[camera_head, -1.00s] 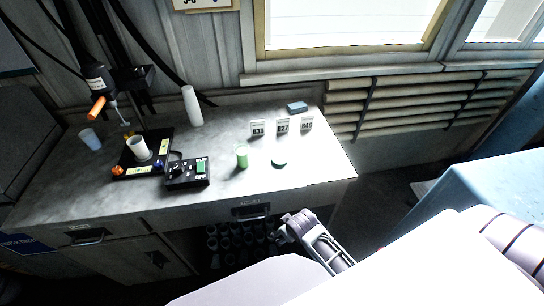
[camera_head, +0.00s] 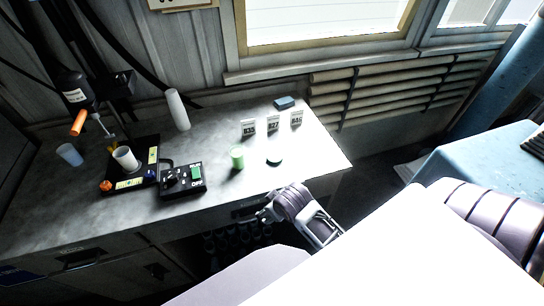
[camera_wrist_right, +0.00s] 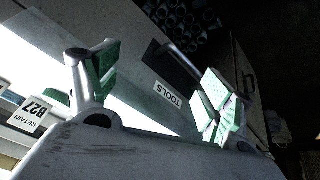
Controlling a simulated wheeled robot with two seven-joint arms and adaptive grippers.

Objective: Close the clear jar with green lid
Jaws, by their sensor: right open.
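The clear jar (camera_head: 237,158) with green contents stands upright and open-topped near the front of the bench. A dark green lid (camera_head: 274,161) lies flat on the bench just right of the jar, apart from it. My right gripper (camera_head: 266,213) is in front of the bench's front edge, below the lid in the picture. In the right wrist view, its green-padded fingers (camera_wrist_right: 160,85) are spread with nothing between them. A bit of green (camera_wrist_right: 56,97) beside the left finger may be the lid. My left gripper is not in view.
Number cards (camera_head: 272,124) stand behind the lid, with a blue block (camera_head: 285,103) beyond. A black switch box (camera_head: 183,180) is left of the jar. A tray (camera_head: 150,187) holds a white cup (camera_head: 126,158). The tools drawer (camera_wrist_right: 165,92) is below the bench edge.

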